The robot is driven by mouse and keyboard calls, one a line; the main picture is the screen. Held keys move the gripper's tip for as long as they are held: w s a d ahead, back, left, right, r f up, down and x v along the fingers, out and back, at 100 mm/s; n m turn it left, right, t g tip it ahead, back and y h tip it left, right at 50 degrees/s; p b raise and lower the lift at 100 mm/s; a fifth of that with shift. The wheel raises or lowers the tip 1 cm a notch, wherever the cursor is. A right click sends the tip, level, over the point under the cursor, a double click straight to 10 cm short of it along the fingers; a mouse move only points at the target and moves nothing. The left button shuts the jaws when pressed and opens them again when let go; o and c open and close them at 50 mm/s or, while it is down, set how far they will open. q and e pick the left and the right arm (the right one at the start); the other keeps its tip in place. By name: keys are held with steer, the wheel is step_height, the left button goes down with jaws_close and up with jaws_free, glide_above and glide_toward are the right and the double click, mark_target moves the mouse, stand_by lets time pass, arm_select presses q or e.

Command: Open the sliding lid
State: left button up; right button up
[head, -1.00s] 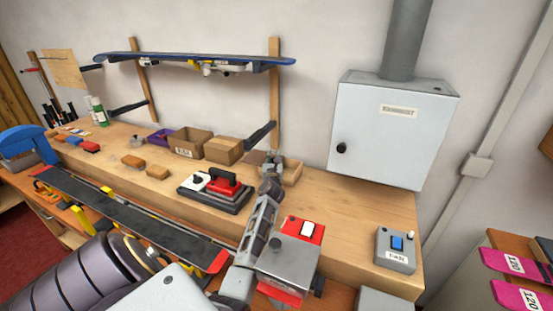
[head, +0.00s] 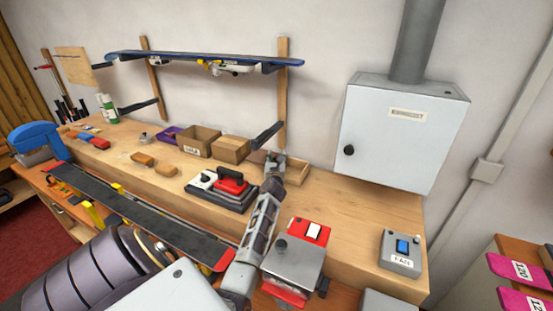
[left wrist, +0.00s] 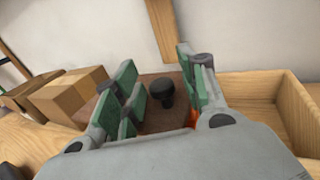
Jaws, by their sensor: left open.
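The sliding lid (left wrist: 165,117) is a brown panel with a black knob (left wrist: 161,93), seen in the left wrist view on a light wooden box (left wrist: 262,88). The lid's edge (head: 258,157) and the box (head: 298,176) also show in the head view, at the back of the bench. My left gripper (head: 273,162) is at the box and hides part of it there. In the left wrist view its green-padded fingers (left wrist: 158,68) are spread, with the knob between them and a gap on each side. A small orange patch shows behind the right finger. My right gripper is out of view.
Cardboard boxes (head: 231,149) stand left of the lid. A grey machine with a red switch plate (head: 313,232) is close to my left arm. A switch box (head: 401,252) stands at the right.

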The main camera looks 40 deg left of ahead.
arm_select(q)
steer(key=shift+v, duration=6.05)
steer(key=shift+s, duration=0.1)
